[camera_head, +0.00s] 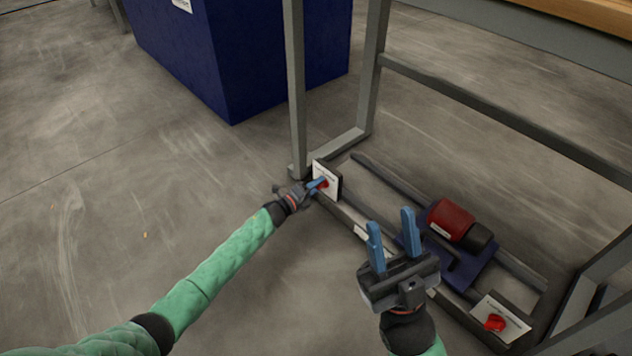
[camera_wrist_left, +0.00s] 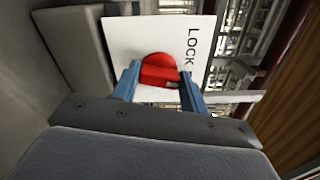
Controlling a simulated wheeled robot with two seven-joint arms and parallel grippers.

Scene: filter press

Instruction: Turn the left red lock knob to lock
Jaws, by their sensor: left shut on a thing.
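The left red lock knob (camera_head: 324,184) sits on a white label plate (camera_head: 326,173) at the left end of the low frame. In the left wrist view the red knob (camera_wrist_left: 160,72) lies between the two blue fingers, and the white plate (camera_wrist_left: 122,38) reads "LOCK". My left gripper (camera_head: 317,185) is shut on this knob; it also shows in the left wrist view (camera_wrist_left: 158,84). My right gripper (camera_head: 391,246) is open and empty, its blue fingers apart, in front of the frame. A second red knob (camera_head: 494,322) is on a white plate at the lower right.
A red cylinder with a dark end (camera_head: 458,222) rests on a blue base (camera_head: 462,262) between the low rails. Grey upright posts (camera_head: 296,85) rise behind the left knob. A dark blue box (camera_head: 225,55) stands at the back. The floor at left is clear.

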